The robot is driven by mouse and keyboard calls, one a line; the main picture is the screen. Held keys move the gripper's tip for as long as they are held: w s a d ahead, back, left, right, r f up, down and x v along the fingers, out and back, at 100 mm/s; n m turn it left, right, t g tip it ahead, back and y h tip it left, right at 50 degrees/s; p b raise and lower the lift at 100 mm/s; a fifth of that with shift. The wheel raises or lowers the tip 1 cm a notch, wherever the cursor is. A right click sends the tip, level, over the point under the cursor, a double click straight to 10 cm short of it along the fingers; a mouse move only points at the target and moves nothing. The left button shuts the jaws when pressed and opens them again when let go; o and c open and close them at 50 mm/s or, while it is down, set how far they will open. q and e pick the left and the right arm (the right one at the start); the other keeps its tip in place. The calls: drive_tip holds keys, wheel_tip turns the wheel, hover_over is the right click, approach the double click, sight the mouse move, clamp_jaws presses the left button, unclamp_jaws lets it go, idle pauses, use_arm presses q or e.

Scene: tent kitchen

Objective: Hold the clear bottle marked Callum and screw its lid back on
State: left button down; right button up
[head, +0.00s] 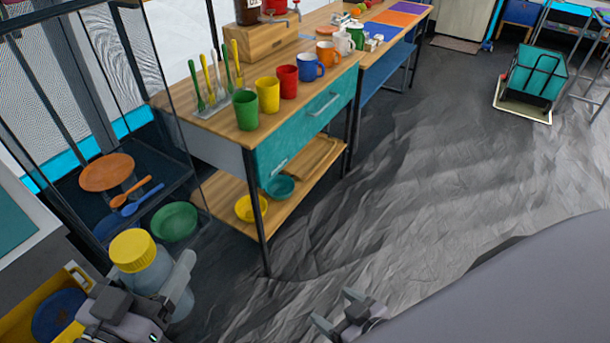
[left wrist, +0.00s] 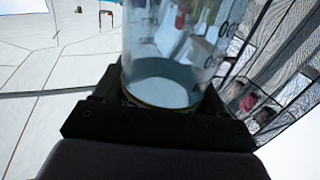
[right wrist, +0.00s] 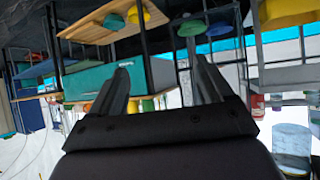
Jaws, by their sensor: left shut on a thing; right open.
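The clear bottle (head: 152,272) stands tilted at the lower left of the head view. The yellow lid (head: 132,250) sits on its top; whether it is screwed down I cannot tell. My left gripper (head: 165,298) is shut around the bottle's body. In the left wrist view the clear bottle (left wrist: 175,50) rises between the fingers, with dark lettering partly showing at its right side; the full name is not readable. My right gripper (head: 345,316) is open and empty, well to the right of the bottle; its spread fingers show in the right wrist view (right wrist: 158,85).
A wooden-topped counter (head: 210,122) with several coloured mugs stands ahead, bowls on its lower shelf. A green bowl (head: 175,222) and spoons lie on a dark shelf near the bottle. A yellow crate (head: 20,325) is at the lower left. Open floor (head: 430,190) lies to the right.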

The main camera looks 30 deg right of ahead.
idle(0.4)
use_arm(q)
drive_tip(key=shift+w+a+r, duration=0.1)
drive_tip(key=shift+r, duration=0.1)
drive_tip(key=w+a+f+n+t+y, duration=0.1)
drive_tip(key=a+n+t+y, duration=0.3)
drive_tip(key=a+n+y, duration=0.4)
drive_tip(key=a+y, duration=0.3)
drive_tip(key=a, duration=0.4)
drive_tip(key=shift+w+a+f+y, duration=0.15)
drive_tip(key=shift+w+a+y, duration=0.15)
drive_tip(key=shift+w, duration=0.1)
